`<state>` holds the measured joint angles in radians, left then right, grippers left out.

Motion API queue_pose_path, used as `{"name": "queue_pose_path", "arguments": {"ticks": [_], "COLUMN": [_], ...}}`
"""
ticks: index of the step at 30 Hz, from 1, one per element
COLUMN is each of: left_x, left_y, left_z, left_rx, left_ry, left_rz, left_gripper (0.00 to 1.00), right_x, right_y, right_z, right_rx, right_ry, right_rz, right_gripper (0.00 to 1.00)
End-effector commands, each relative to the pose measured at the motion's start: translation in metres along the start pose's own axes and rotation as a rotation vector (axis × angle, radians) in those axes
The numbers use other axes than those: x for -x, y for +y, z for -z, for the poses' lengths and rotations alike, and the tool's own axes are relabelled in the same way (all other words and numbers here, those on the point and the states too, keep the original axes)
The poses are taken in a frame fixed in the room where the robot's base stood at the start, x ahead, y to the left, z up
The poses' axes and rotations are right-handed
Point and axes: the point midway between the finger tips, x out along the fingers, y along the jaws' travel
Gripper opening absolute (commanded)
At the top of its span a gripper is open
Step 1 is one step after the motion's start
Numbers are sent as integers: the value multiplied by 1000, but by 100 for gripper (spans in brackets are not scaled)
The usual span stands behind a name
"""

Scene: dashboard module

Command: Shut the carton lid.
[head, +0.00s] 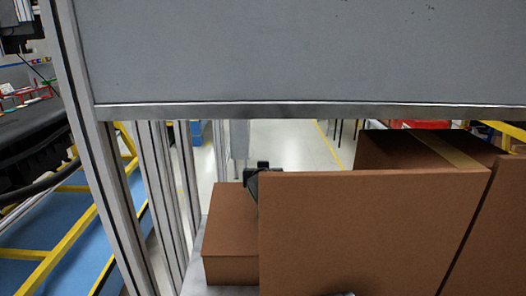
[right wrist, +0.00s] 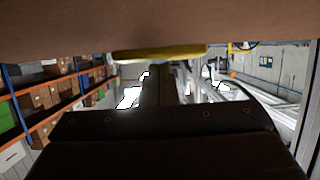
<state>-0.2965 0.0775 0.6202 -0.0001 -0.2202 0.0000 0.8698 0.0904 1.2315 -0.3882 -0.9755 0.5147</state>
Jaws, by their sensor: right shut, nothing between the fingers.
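The carton's lid is most likely the large brown panel (head: 370,235) standing up in the middle of the head view. It hides whatever lies behind it. In the right wrist view a brown cardboard surface (right wrist: 160,22) fills the top, close above my right gripper (right wrist: 160,85). That gripper is shut and empty; whether it touches the cardboard is unclear. In the head view a small dark part (head: 258,175) shows at the panel's left edge; I cannot tell what it belongs to. My left gripper is not recognisable in either view.
A closed brown box (head: 230,235) sits left of the panel. A taped brown box (head: 400,148) stands behind it at right. A grey board (head: 300,50) with a metal edge blocks the upper head view. Metal posts (head: 165,190) rise at left. Shelves (right wrist: 50,100) stand at left in the wrist view.

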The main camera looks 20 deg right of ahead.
Motion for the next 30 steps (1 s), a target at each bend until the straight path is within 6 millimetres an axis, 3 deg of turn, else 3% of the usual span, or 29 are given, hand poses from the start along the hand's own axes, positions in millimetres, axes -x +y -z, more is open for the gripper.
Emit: {"name": "queue_pose_path", "arguments": {"ticks": [12,30], "left_x": [12,13], "left_y": [-1,-4], "left_z": [-1,-2], "left_rx": [0,0], "left_ry": [-2,-4], "left_rz": [0,3], "left_gripper": [76,76], "right_x": [-19,-21], "right_y": [0,0], "right_z": [-41,-49], "right_rx": [0,0], "right_ry": [-188,-215], "right_rz": [0,-1], "right_gripper": [0,0]}}
